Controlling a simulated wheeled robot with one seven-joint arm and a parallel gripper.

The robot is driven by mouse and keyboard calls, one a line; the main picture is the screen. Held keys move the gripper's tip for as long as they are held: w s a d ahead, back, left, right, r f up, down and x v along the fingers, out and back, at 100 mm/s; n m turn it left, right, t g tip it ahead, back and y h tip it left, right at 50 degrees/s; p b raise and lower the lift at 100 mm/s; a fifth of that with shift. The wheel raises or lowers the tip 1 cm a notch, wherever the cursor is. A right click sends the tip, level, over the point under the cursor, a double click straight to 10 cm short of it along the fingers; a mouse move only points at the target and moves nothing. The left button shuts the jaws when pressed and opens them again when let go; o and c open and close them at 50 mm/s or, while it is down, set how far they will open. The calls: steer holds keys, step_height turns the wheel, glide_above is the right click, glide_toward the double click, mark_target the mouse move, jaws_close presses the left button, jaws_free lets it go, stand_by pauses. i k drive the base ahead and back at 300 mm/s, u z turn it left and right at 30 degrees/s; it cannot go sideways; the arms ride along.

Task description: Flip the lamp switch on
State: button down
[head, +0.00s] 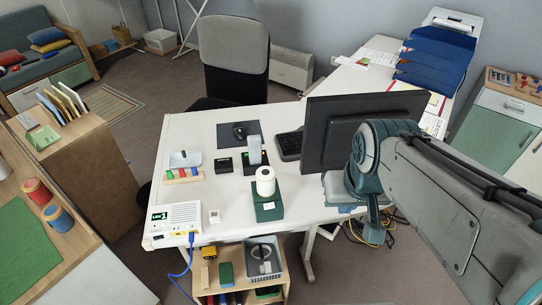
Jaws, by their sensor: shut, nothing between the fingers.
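I cannot make out a lamp for certain on the white desk (225,125). A small white box (214,216) lies near the desk's front edge and may be a switch; its setting is too small to read. To its left is a white device (174,218) with a green label and a blue cable. My gripper (373,236) points down, shut and empty, near the desk's right front corner. It is well to the right of the small white box and apart from it. My arm hides part of the monitor and that corner.
A dark green box with a white roll (265,181) stands right of the small white box. The black monitor (335,120) stands beside my arm. An open shelf (240,280) is below the front edge.

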mark_target(272, 205)
steer(key=k, duration=0.5)
steer(key=z, duration=1.2)
steer(key=i, duration=0.9)
steer(key=u, duration=1.85)
